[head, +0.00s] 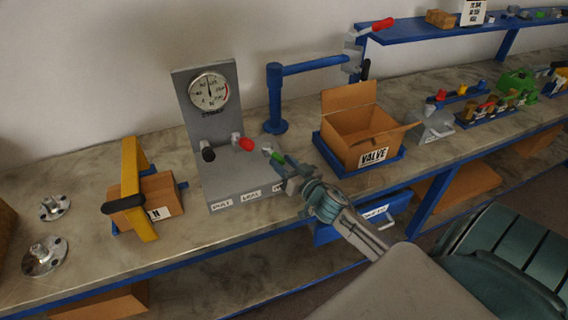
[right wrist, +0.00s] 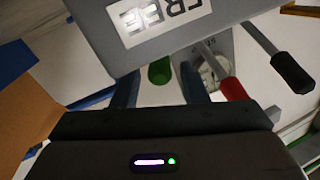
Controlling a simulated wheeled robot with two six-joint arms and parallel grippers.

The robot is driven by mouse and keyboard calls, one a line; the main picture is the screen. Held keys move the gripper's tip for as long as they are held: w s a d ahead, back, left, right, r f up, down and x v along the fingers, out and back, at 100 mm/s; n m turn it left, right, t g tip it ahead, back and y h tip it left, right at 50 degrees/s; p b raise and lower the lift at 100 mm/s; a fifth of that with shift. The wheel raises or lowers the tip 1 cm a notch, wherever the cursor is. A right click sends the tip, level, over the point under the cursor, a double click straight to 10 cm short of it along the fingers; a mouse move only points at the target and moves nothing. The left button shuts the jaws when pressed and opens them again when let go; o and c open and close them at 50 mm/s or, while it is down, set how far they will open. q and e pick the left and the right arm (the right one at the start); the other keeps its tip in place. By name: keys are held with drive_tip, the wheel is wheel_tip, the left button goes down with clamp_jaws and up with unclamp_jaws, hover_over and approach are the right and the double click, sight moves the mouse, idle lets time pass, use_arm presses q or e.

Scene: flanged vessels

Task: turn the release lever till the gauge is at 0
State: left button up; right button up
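The gauge (head: 209,92) is a white round dial on an upright grey panel, its needle pointing roughly straight up; its numbers are too small to read surely. On the grey base stand a black-tipped lever (head: 208,153), a red-tipped lever (head: 243,144) and a green-tipped lever (head: 275,157). Which one is the release lever I cannot tell for sure. My right gripper (head: 281,166) is at the green lever. In the right wrist view its fingers (right wrist: 160,88) are apart, with the green tip (right wrist: 160,70) between them and gaps beside it. My left gripper is not in view.
The base has several front labels; one large label (right wrist: 158,18) seems to read FREE. A cardboard box (head: 345,135) marked VALVE sits right of the panel, and a blue post (head: 275,100) stands behind. A box with a yellow strap (head: 133,180) is at left.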

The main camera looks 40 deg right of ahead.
drive_tip(key=shift+o, duration=0.2)
drive_tip(key=shift+s+f+b, duration=0.15)
drive_tip(key=shift+s+b, duration=0.05)
drive_tip(key=shift+b, duration=0.2)
drive_tip(key=s+b, duration=0.2)
drive_tip(key=b, duration=0.1)
drive_tip(key=s+b, duration=0.1)
drive_tip(key=s, duration=0.1)
drive_tip(key=shift+s+f+b, duration=0.1)
drive_tip(key=shift+f+b, duration=0.2)
drive_tip(key=shift+b, duration=0.1)
drive_tip(key=s, duration=0.1)
drive_tip(key=s+b, duration=0.1)
drive_tip(key=s, duration=0.1)
drive_tip(key=s+b, duration=0.1)
drive_tip(key=shift+s+d+r, duration=0.15)
drive_tip(key=shift+s+r, duration=0.1)
drive_tip(key=shift+s, duration=0.1)
drive_tip(key=shift+s+r+b, duration=0.1)
drive_tip(key=shift+s+b, duration=0.3)
drive_tip(key=shift+s, duration=0.15)
drive_tip(key=shift+s+r, duration=0.1)
drive_tip(key=shift+s, duration=0.1)
